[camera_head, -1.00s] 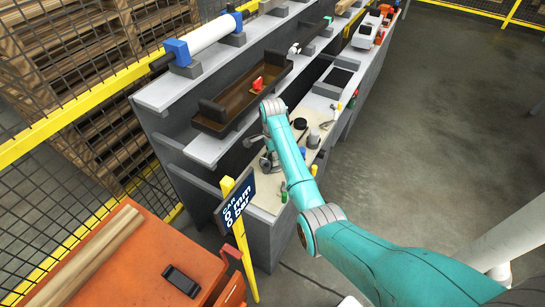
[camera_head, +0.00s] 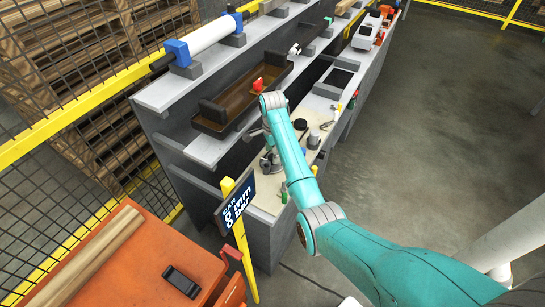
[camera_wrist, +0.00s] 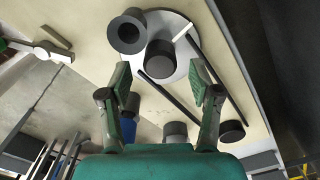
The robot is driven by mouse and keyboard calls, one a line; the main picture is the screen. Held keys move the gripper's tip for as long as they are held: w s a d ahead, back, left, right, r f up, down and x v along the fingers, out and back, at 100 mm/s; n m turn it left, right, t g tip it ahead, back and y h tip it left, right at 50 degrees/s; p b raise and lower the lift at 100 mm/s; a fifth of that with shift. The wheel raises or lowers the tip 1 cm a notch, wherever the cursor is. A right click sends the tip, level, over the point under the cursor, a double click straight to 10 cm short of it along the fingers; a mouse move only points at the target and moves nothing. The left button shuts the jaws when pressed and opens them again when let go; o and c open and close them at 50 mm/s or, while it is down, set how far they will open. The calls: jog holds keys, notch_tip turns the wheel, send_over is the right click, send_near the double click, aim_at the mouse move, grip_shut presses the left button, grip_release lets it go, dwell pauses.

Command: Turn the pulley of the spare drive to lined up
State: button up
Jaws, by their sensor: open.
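In the wrist view my gripper (camera_wrist: 161,80) is open, its two fingers spread and nothing between the pads. Just beyond the fingertips, a dark cylinder (camera_wrist: 159,60) stands on a light grey round disc (camera_wrist: 180,72). A pale bar-shaped mark (camera_wrist: 182,31) lies on the disc's far side. A hollow dark cylinder (camera_wrist: 127,32) stands at the disc's left edge. I cannot tell for certain which of these is the pulley of the spare drive. In the head view my arm hides much of this spot, and dark grey parts (camera_head: 270,163) show beside it on the bench.
A thin black rod (camera_wrist: 170,93) crosses near the disc. A dark short cylinder (camera_wrist: 175,135), a black disc (camera_wrist: 232,130) and a blue item (camera_wrist: 128,130) are close to the fingers. A shelf with a brown trough (camera_head: 232,108) rises behind the bench; a sign (camera_head: 238,205) stands in front.

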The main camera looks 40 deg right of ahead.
jog(key=shift+r, duration=2.25)
jog(key=n, duration=0.2)
jog(key=r+n, duration=0.1)
jog(key=n, duration=0.2)
jog(key=shift+r+n, duration=0.25)
jog(key=shift+n, duration=0.05)
jog(key=n, duration=0.2)
jog(key=r+n, duration=0.1)
jog(key=n, duration=0.3)
jog(key=shift+r, duration=0.25)
notch_tip(320, 180, down, 11)
jog(key=shift+r, duration=0.1)
